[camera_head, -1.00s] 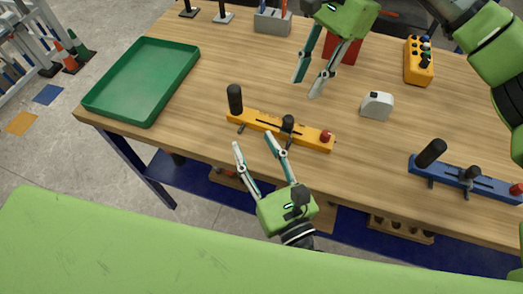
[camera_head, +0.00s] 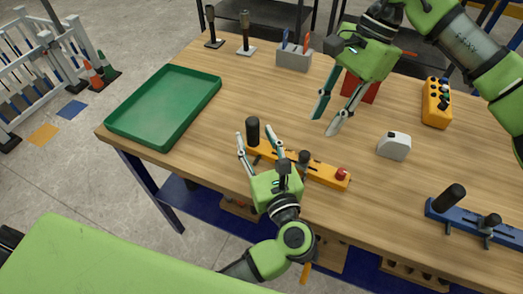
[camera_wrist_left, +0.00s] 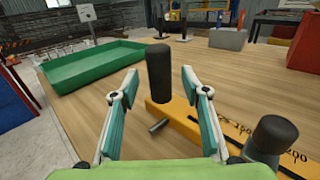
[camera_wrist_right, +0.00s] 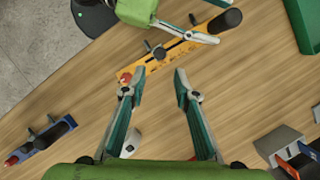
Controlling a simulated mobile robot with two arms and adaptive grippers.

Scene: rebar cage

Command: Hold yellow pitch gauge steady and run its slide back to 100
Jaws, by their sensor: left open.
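The yellow pitch gauge (camera_head: 322,172) lies on the wooden table, with an upright black handle (camera_head: 252,131) at its left end, a black slide knob (camera_head: 304,157) partway along its slot and a red knob (camera_head: 341,174) at its right end. My left gripper (camera_head: 256,140) is open at the handle end. In the left wrist view the handle (camera_wrist_left: 160,75) stands ahead, between the open fingers, not gripped. Scale figures there include 200 near the slide knob (camera_wrist_left: 272,137). My right gripper (camera_head: 325,121) is open and empty above the table, beyond the gauge; the right wrist view shows the gauge (camera_wrist_right: 165,58) past its fingertips.
A green tray (camera_head: 165,105) lies at the left. A blue gauge (camera_head: 470,222) lies at the right. A white device (camera_head: 394,146), a yellow button box (camera_head: 436,103), a red block and a grey holder (camera_head: 294,59) stand farther back. Bare table lies between tray and gauge.

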